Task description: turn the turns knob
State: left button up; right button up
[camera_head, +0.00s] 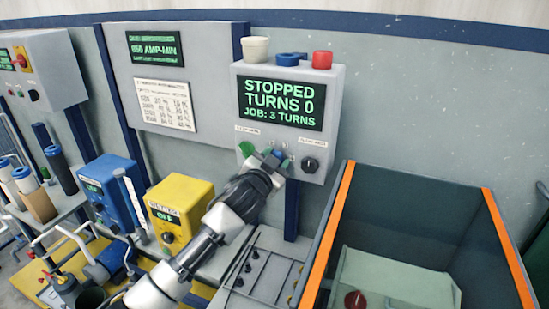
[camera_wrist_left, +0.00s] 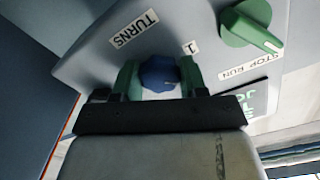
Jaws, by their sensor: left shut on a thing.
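The blue turns knob (camera_wrist_left: 158,72) sits on the grey control box, beside a TURNS label (camera_wrist_left: 134,29) and a small "1" label (camera_wrist_left: 190,46) in the left wrist view. My left gripper (camera_wrist_left: 159,80) has its green fingers on either side of this knob and is shut on it. In the head view my left gripper (camera_head: 266,157) reaches the lower front of the control box (camera_head: 334,85). The box's screen (camera_head: 282,103) reads STOPPED, TURNS 0, JOB: 3 TURNS. My right gripper is not in view.
A green knob (camera_wrist_left: 246,22) by the STOP RUN label is close to the left gripper. A black knob (camera_head: 309,165) is to the right on the box. A blue unit (camera_head: 113,190), a yellow unit (camera_head: 180,205) and an orange-edged tank (camera_head: 344,215) stand below.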

pick_arm(q)
jog(key=shift+m+p, duration=2.25)
jog(key=shift+m, duration=5.35)
jog(key=shift+f, duration=0.1)
jog(key=o, duration=0.9)
jog(key=shift+b+v, duration=1.3)
jog(key=shift+v, duration=4.1)
